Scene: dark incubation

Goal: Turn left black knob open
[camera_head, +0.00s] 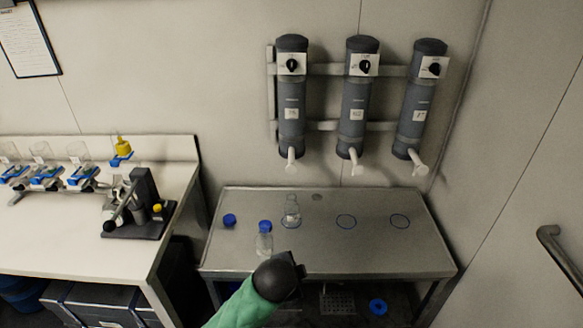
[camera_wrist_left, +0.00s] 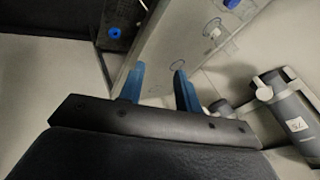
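Three grey cylinders hang on the wall in the head view, each with a black knob on a white plate near its top. The left black knob (camera_head: 291,65) is on the left cylinder (camera_head: 291,110). The middle knob (camera_head: 364,65) and right knob (camera_head: 434,68) are beside it. My left arm enters from the bottom, its dark end (camera_head: 277,278) in front of the bench and well below the knobs; its fingers are hidden there. In the left wrist view, my left gripper (camera_wrist_left: 158,84) has its blue fingers apart with nothing between them. My right gripper is out of view.
A metal bench (camera_head: 330,259) stands below the cylinders, with a bottle (camera_head: 291,210) under the left spout and another bottle (camera_head: 264,245) nearer me. A cylinder (camera_wrist_left: 290,110) shows right in the wrist view. A white table (camera_head: 90,235) is at left. The wall space before the knobs is clear.

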